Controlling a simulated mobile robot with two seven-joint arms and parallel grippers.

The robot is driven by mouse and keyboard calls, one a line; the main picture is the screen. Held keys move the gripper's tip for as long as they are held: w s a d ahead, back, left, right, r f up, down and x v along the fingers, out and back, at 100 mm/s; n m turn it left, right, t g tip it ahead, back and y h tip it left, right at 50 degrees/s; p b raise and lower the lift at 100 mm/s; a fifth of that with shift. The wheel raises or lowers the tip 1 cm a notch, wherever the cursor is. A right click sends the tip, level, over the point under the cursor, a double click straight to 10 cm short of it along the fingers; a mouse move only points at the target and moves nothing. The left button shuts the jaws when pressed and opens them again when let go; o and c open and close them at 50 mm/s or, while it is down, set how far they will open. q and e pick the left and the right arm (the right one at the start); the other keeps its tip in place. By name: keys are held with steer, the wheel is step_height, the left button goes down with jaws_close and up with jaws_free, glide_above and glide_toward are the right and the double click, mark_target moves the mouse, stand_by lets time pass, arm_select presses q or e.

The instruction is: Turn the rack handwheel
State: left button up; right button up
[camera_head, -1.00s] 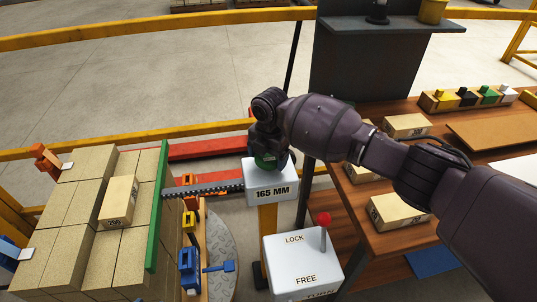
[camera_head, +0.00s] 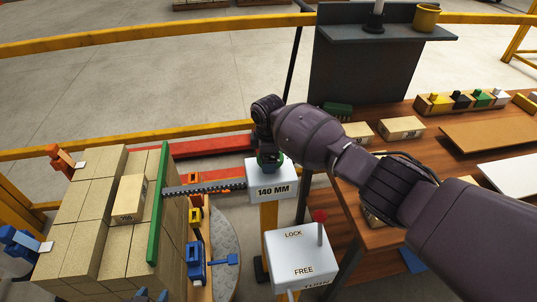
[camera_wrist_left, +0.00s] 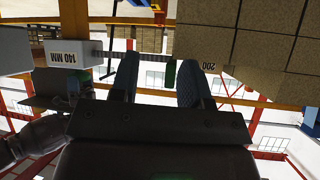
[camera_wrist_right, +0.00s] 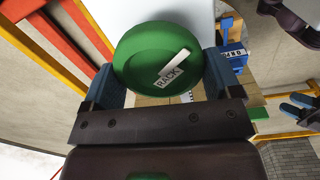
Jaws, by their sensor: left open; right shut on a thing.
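The rack handwheel is green and marked RACK (camera_wrist_right: 168,72). It shows clearly in the right wrist view. My right gripper (camera_wrist_right: 165,80) is shut on it, one finger at each side of the rim. In the head view my right gripper (camera_head: 268,150) hides most of the wheel, above a white box reading 140 MM (camera_head: 273,187). A toothed rack (camera_head: 205,187) runs from this box to an upright green plate (camera_head: 158,205) beside the stacked bricks (camera_head: 85,225). My left gripper (camera_wrist_left: 158,75) is open and empty; its fingertips (camera_head: 152,294) show at the head view's bottom edge.
A white LOCK/FREE box (camera_head: 300,258) with a red-knobbed lever (camera_head: 320,218) stands in front of the wheel's post. A wooden table (camera_head: 355,215) with loose bricks is at the right. Blue (camera_head: 196,262) and yellow fittings sit beside the stack. Yellow rails bound the area.

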steer(key=shift+r+m+p, duration=0.15)
steer(key=shift+m+p, duration=0.15)
steer(key=shift+m, duration=1.2)
steer(key=m+p, duration=0.1)
steer(key=m, duration=0.1)
steer(key=shift+w+m, duration=0.1)
steer(key=shift+m, duration=0.3)
steer(key=m, duration=0.2)
steer(key=shift+m+p, duration=0.3)
steer(key=shift+p, duration=0.05)
steer(key=m, duration=0.2)
steer(key=shift+w+m, duration=0.1)
steer(key=shift+m, duration=0.3)
steer(key=m, duration=0.2)
steer(key=shift+d+m+p, duration=0.1)
steer(key=shift+m+p, duration=0.2)
steer(key=shift+p, duration=0.05)
steer(key=m, duration=0.4)
steer(key=shift+w+d+m, duration=0.1)
steer(key=shift+m, duration=0.2)
steer(key=m, duration=0.2)
steer(key=shift+m, duration=0.3)
steer(key=m, duration=0.6)
steer(key=shift+d+g+p, duration=0.2)
steer(key=shift+g+p, duration=0.1)
steer(key=shift+m, duration=1.5)
